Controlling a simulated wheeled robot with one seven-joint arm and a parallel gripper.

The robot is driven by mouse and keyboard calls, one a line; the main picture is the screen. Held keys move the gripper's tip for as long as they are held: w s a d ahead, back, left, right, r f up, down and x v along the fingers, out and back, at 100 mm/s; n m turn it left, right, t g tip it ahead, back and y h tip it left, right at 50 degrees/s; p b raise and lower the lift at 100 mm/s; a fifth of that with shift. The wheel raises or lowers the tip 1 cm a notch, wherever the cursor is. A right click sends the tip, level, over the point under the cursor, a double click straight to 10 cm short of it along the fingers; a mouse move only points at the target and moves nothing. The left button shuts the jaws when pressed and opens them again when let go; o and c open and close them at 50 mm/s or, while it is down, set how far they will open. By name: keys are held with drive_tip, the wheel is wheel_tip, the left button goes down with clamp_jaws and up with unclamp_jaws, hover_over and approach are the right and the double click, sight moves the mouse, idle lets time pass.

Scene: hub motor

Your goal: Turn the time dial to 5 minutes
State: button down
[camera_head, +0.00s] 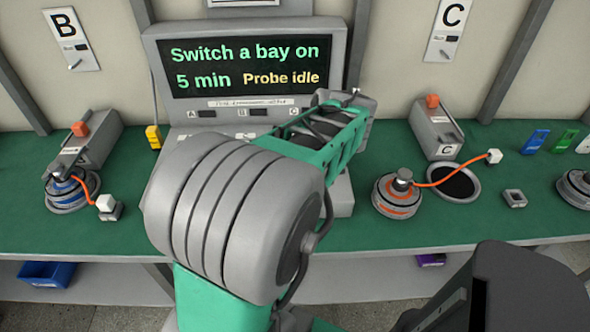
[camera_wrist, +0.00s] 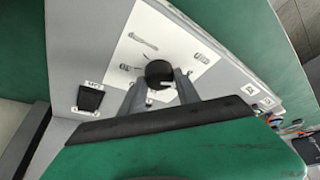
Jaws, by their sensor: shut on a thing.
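The time dial is a round black knob (camera_wrist: 159,73) on a white scale plate (camera_wrist: 136,43) of the grey console, near the middle of the wrist view. My gripper (camera_wrist: 161,80) has its two grey fingers on either side of the knob and is shut on it. The printed marks around the knob are too small to read, and I cannot tell which one it points to. In the head view my own arm covers the dial and my gripper. The console screen (camera_head: 245,66) reads "Switch a bay on", "5 min" and "Probe idle".
A black switch (camera_wrist: 91,97) sits on the console beside the plate. A hub motor with a blue ring (camera_head: 70,191) stands left, one with an orange ring (camera_head: 398,197) right. Grey bay boxes (camera_head: 437,134) stand behind. Green bench top (camera_head: 350,235) is clear in front of the console.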

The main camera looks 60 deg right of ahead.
idle(0.3)
drive_tip(key=c, duration=0.9)
unclamp_jaws()
drive_tip(key=p+v, duration=0.1)
drive_tip(key=v, duration=0.6)
drive_tip(key=shift+s+r, duration=0.1)
drive_tip(key=shift+r, duration=0.3)
